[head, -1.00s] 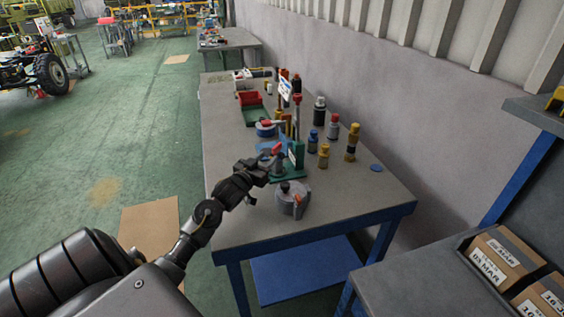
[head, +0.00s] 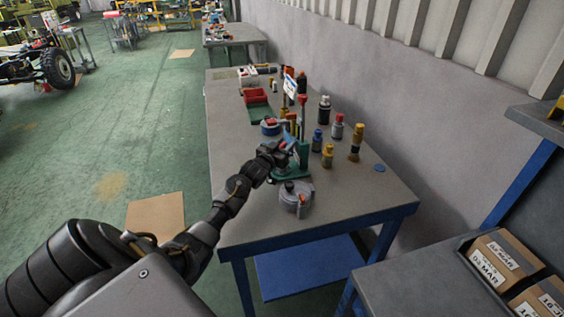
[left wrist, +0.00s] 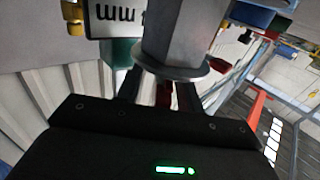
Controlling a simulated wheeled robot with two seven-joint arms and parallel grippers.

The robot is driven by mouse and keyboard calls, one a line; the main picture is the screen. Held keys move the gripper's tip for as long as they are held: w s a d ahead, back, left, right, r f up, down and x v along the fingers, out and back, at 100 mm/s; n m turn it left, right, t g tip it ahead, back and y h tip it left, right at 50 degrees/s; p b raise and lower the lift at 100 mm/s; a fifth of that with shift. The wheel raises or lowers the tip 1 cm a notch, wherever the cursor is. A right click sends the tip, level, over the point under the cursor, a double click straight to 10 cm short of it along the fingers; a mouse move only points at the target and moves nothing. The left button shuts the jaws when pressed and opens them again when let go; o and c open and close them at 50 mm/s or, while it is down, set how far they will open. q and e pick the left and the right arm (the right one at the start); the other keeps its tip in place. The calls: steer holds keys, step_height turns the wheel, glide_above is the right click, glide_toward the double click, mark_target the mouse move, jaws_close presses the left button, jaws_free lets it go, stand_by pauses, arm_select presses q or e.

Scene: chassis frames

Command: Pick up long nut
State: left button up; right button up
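A grey six-sided metal piece with a round flange, which looks like the long nut (left wrist: 178,35), fills the top middle of the left wrist view. My left gripper (head: 279,154) is at the green stand (head: 303,150) on the table. In the left wrist view its fingers (left wrist: 160,88) stand apart, and their tips are hidden behind the flanged piece. I cannot tell whether they touch or grip it. In the head view the nut cannot be made out at the gripper. My right gripper is not in view.
A grey round device (head: 295,199) sits on the table (head: 345,202) in front of the stand. Several bottles, including a yellow one (head: 327,156), stand to the right. A red bin (head: 255,96) is farther back. The table's front right is clear.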

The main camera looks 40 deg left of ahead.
arm_select(q)
steer(key=shift+c, duration=0.5)
jaws_close()
steer(key=shift+r, duration=0.15)
steer(key=shift+r, duration=0.2)
step_height(320, 180, up, 3)
steer(key=shift+f+b, duration=0.2)
steer(key=shift+b, duration=0.6)
steer(key=s+a+r+b, duration=0.3)
steer(key=s+a+r, duration=0.3)
steer(key=a+r, duration=0.3)
steer(key=a, duration=0.3)
steer(key=shift+s+a+r, duration=0.15)
steer(key=shift+a+r, duration=0.2)
